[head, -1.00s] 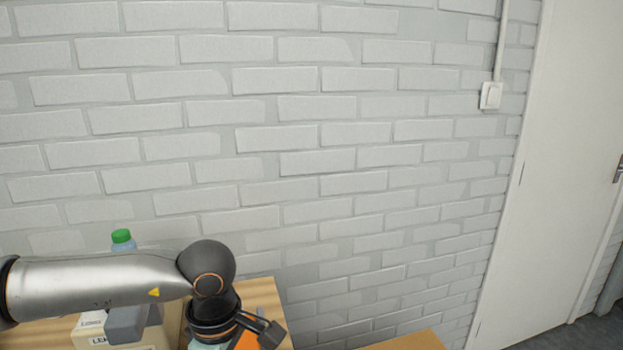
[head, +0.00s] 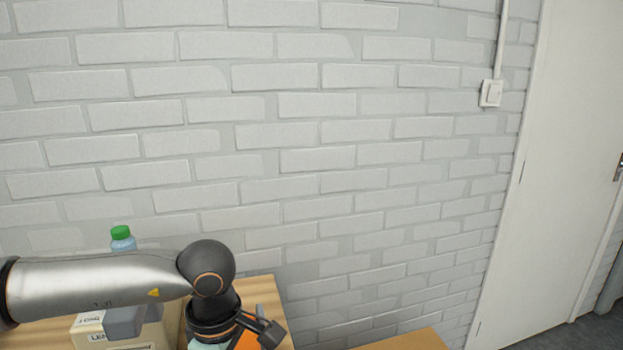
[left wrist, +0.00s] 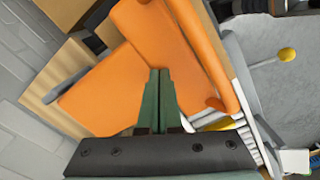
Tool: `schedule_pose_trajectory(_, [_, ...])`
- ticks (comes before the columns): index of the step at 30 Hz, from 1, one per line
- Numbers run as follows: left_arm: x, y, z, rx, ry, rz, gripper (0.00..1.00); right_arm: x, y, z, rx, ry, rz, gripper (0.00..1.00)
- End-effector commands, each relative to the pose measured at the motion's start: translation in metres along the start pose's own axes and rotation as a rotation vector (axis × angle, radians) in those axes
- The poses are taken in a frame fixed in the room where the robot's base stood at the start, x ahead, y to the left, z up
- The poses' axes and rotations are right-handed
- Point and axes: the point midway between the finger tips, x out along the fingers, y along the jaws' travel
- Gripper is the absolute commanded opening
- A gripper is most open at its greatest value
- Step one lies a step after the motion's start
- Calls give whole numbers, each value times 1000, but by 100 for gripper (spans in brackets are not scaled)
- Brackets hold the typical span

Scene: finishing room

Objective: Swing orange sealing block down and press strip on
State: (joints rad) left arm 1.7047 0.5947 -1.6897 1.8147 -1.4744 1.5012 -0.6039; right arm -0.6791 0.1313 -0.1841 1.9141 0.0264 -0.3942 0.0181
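The orange sealing block (left wrist: 170,45) fills much of the left wrist view, with a second broad orange face (left wrist: 105,95) to the left. In the head view only a small orange patch (head: 248,341) shows at the bottom edge, beside my left wrist. My left gripper (left wrist: 160,72) has its two green fingers side by side, with no clear gap. Their tips overlap the orange faces in the picture; I cannot tell whether they touch. Nothing shows between them. I cannot make out the strip for certain. My right gripper is in neither view.
A lever with a yellow knob (left wrist: 287,55) stands out at the right of the wrist view. A labelled box (head: 110,338) and a green-capped bottle (head: 121,233) stand on the wooden table (head: 262,292), near my left arm. A white brick wall (head: 330,160) closes the back.

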Motion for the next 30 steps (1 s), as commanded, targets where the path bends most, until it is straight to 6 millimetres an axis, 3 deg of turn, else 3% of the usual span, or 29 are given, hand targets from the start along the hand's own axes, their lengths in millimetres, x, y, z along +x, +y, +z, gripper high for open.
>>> schedule_pose_trajectory(14, [-1, -1, 0, 1, 0, -3, 0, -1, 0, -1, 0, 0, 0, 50])
schedule_pose_trajectory(30, [-40, 0, 0, 0, 0, -1, 0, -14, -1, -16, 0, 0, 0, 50])
